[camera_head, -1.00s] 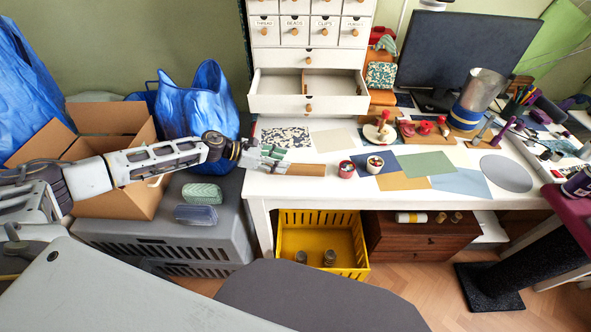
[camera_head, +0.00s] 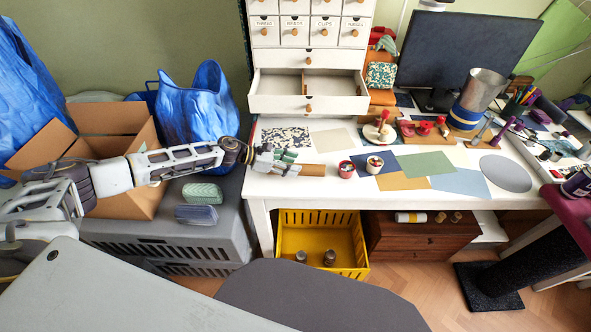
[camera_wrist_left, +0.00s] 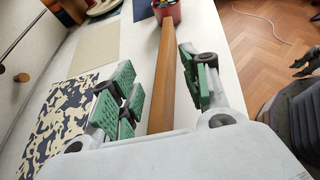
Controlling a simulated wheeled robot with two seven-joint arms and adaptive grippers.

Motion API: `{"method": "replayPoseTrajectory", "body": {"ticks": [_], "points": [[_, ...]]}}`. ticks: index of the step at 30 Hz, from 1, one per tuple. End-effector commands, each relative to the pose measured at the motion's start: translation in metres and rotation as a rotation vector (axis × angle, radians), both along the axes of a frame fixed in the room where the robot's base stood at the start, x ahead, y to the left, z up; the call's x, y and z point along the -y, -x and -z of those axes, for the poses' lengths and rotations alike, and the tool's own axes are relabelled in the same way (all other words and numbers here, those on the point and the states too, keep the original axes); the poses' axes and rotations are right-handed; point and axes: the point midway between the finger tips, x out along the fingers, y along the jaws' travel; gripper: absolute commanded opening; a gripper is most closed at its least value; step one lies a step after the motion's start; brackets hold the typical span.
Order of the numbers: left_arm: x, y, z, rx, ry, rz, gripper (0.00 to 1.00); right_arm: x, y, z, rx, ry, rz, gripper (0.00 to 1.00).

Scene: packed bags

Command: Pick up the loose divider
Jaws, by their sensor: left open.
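The loose divider is a thin brown wooden strip (camera_head: 313,170) lying near the front left edge of the white desk. In the left wrist view the divider (camera_wrist_left: 168,75) runs away from me between the green-padded fingers, with a gap to the right finger. Its near end is hidden behind the gripper body. My left gripper (camera_head: 285,163) is open, low over the desk at the divider's left part.
The white drawer unit (camera_head: 262,103) has one drawer pulled out behind the divider. A red cup (camera_head: 346,170) stands just past the divider's far end. Paper sheets (camera_head: 425,164) lie to the right. A yellow crate (camera_head: 285,245) sits below the desk edge.

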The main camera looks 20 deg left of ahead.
Motion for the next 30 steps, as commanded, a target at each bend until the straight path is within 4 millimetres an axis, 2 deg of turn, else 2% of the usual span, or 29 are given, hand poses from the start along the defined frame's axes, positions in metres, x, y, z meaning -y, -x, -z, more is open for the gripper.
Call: {"method": "replayPoseTrajectory", "body": {"ticks": [18,27,29,30], "points": [[0.0043,-0.0026,0.0022,0.001,-0.001,0.0,0.47,0.0006,-0.0043,-0.001,0.006,0.001,-0.001,0.4],[0.0043,-0.0026,0.0023,0.001,-0.001,0.0,0.08,0.0009,-0.0043,-0.0011,0.005,0.001,-0.001,0.4],[0.0043,-0.0026,0.0023,0.001,-0.001,0.0,0.0,0.0009,-0.0043,-0.0011,0.005,0.001,-0.001,0.4],[0.0043,-0.0026,0.0023,0.001,-0.001,0.0,0.0,0.0009,-0.0043,-0.0011,0.005,0.001,-0.001,0.4]]}}
